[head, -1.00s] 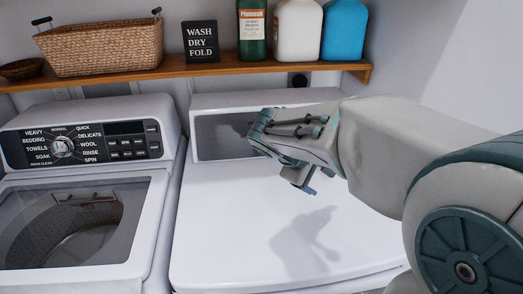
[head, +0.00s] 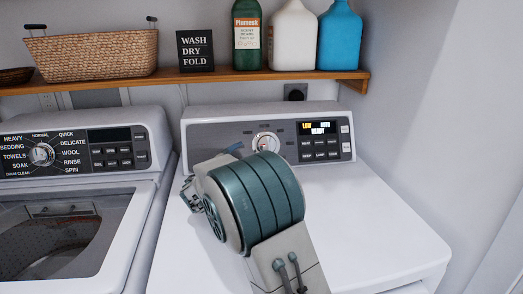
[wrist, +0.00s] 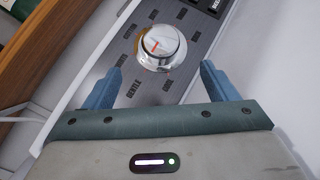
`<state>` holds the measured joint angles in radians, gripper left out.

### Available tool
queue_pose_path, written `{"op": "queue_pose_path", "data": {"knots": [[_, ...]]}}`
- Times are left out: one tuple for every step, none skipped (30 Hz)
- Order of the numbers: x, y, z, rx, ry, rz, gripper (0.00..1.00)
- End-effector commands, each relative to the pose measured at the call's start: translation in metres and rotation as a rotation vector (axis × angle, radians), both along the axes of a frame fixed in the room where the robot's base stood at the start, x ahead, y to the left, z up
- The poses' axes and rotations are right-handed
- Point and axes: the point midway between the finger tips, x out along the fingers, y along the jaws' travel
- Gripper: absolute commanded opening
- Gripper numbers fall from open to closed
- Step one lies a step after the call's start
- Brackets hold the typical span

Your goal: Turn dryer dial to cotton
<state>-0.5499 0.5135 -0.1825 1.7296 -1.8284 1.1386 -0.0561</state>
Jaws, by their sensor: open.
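The dryer dial (head: 265,142) is a round silver knob on the grey control panel of the right-hand machine. In the wrist view the dial (wrist: 160,48) shows a red mark on its face, pointing toward the picture's upper left. In the head view my arm hides most of the gripper and the panel's lower left.
The dryer's display and buttons (head: 320,140) are right of the dial. The washer (head: 75,155), with its own dial, stands at left. A wooden shelf (head: 200,77) above holds a wicker basket, a sign and bottles. The dryer top (head: 370,215) is clear.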

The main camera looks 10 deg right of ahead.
Motion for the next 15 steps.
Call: {"op": "queue_pose_path", "data": {"knots": [[0.009, -0.009, 0.0, 0.0, 0.0, -0.004, 0.8], [0.014, -0.013, 0.0, 0.0, 0.0, -0.004, 0.8], [0.021, -0.018, 0.0, 0.0, 0.0, -0.004, 0.8], [0.026, -0.022, 0.001, 0.0, 0.001, -0.002, 0.8], [0.031, -0.027, 0.001, 0.0, 0.0, -0.003, 0.8], [0.037, -0.032, 0.0, 0.0, 0.001, -0.002, 0.8], [0.042, -0.035, 0.001, 0.002, 0.0, -0.003, 0.8], [0.046, -0.039, 0.001, 0.001, 0.0, -0.004, 0.8], [0.052, -0.043, 0.0, 0.002, 0.001, -0.002, 0.8], [0.055, -0.046, 0.0, 0.001, 0.002, -0.002, 0.8], [0.058, -0.049, 0.0, 0.001, 0.001, -0.003, 0.8], [0.063, -0.052, 0.001, 0.001, 0.0, -0.002, 0.8], [0.065, -0.054, 0.0, 0.001, 0.001, -0.001, 0.8], [0.068, -0.056, 0.0, 0.001, 0.002, -0.001, 0.8], [0.07, -0.058, 0.0, 0.001, 0.002, -0.001, 0.8]]}}
